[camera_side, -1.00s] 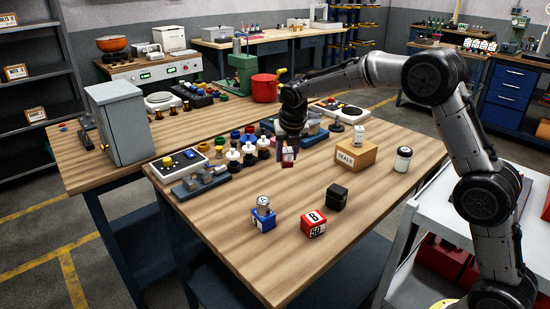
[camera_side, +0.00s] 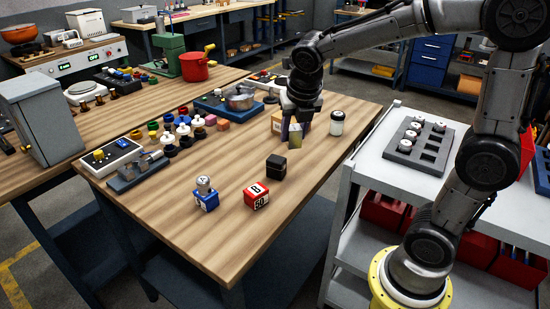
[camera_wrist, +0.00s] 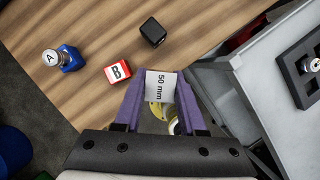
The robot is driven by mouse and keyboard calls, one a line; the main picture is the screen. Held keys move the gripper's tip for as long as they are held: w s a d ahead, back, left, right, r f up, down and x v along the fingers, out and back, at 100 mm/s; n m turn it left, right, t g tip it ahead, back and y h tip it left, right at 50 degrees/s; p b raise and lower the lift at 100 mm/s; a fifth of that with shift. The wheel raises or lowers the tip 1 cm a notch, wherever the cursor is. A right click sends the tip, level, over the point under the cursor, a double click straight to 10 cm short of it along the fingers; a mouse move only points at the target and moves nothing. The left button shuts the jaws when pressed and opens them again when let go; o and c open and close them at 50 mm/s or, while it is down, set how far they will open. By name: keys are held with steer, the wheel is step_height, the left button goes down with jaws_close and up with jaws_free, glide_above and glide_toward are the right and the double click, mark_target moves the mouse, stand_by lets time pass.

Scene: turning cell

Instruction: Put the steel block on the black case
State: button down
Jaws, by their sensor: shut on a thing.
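My gripper (camera_side: 293,136) is shut on the steel block, a pale block marked "50 mm" in the wrist view (camera_wrist: 160,86), between purple fingers (camera_wrist: 158,104). In the side view the held block (camera_side: 295,134) is above the table, behind and slightly right of the black case (camera_side: 276,166). The black case is a small dark cube standing on the table with nothing on top. It also shows in the wrist view (camera_wrist: 153,32), ahead of the fingers and apart from the held block.
A red block marked B (camera_side: 256,195) and a blue block (camera_side: 207,201) with a metal weight on it stand near the case. A cardboard box (camera_side: 276,122) is partly hidden behind my gripper. A white jar (camera_side: 337,123) stands to its right.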

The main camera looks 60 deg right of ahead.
steer(key=s+r, duration=0.3)
steer(key=s, duration=0.2)
glide_toward(275, 155)
steer(key=shift+w+d+f+m, duration=0.3)
steer(key=shift+w+d+f, duration=0.15)
steer(key=shift+d+f, duration=0.2)
steer(key=shift+a+x, duration=0.2)
steer(key=shift+x, duration=0.75)
steer(key=shift+a+x, duration=0.2)
steer(key=shift+x, duration=0.7)
steer(key=shift+s+f, duration=0.2)
steer(key=shift+f, duration=0.1)
steer(key=shift+c, duration=2.4)
jaws_free()
